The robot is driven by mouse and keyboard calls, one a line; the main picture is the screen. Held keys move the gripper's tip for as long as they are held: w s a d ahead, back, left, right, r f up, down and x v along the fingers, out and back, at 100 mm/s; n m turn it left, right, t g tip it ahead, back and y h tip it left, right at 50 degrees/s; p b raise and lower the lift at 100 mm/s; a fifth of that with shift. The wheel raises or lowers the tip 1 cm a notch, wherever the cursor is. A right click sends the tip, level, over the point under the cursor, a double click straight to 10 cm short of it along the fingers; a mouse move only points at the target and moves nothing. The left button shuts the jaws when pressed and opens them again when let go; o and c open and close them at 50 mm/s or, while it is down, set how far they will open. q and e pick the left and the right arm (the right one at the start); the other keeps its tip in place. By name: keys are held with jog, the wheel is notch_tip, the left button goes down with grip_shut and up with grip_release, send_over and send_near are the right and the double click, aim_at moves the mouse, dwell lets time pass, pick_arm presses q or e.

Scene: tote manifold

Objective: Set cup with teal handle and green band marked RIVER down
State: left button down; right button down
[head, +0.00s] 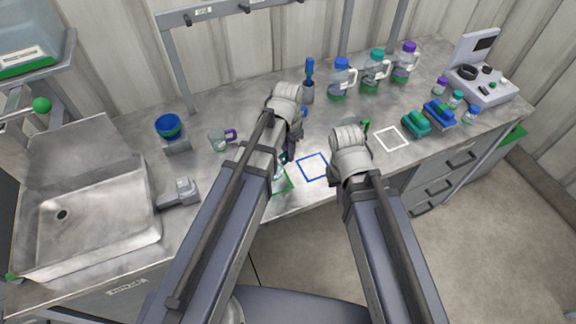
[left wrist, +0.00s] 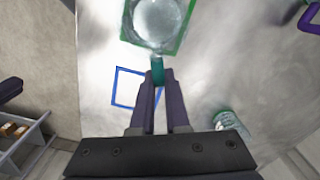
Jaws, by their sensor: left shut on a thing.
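My left gripper (left wrist: 158,88) is shut on the teal handle (left wrist: 157,70) of a clear cup (left wrist: 158,20). In the left wrist view, the cup appears over the green square outline (left wrist: 123,35); I cannot tell whether its base touches the counter. No lettering on it is legible. In the head view, my left gripper (head: 291,146) is beside the green square (head: 287,188), and my arm hides most of the cup. My right arm's wrist is right of the blue square; its fingers are hidden.
A blue square outline (head: 314,167) is empty beside the green one. A white square (head: 391,139) is also bare. A cup with a green handle (head: 366,126) is partly behind my right arm. A cup with a purple handle (head: 218,141) stands left. Bottles (head: 374,72) stand at the back.

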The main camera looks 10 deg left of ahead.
pick_arm(q)
jog(key=shift+f, duration=0.1)
notch_tip(320, 180, down, 4)
jog(key=b, duration=0.3)
jog(key=shift+r+b, duration=0.25)
jog(key=shift+b, duration=0.05)
jog(key=shift+f, duration=0.1)
jog(key=c, duration=0.9)
grip_release()
